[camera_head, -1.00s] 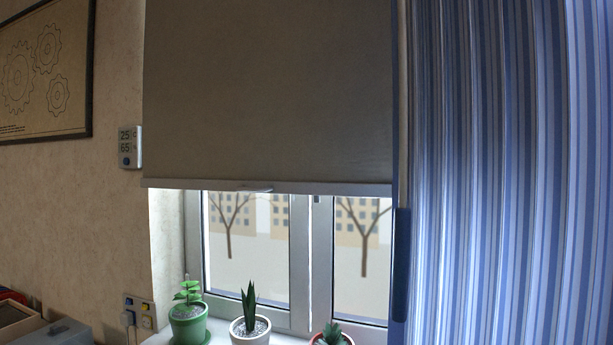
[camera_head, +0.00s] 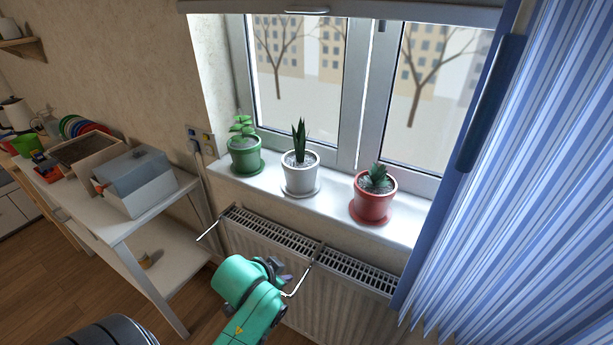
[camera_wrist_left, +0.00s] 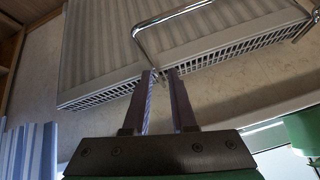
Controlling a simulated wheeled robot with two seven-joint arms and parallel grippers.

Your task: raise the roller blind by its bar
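The roller blind's bar (camera_head: 400,13) runs along the top edge of the head view, with a small light handle (camera_head: 307,11) on it. The blind above it is almost all cut off. My left gripper (camera_head: 284,277) is low in front of the radiator, well below the bar and the sill, and apart from the blind. In the left wrist view its two fingers (camera_wrist_left: 160,72) stand apart with a narrow gap and nothing clearly held between them. A chrome rail passes just beyond the fingertips; contact cannot be told. My right gripper is out of view.
Potted plants in green (camera_head: 244,156), white (camera_head: 300,175) and red (camera_head: 373,199) pots stand on the sill. A radiator (camera_head: 340,298) with chrome rails (camera_head: 299,280) is below. A blue curtain (camera_head: 530,180) hangs right; a shelf unit (camera_head: 160,200) stands left.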

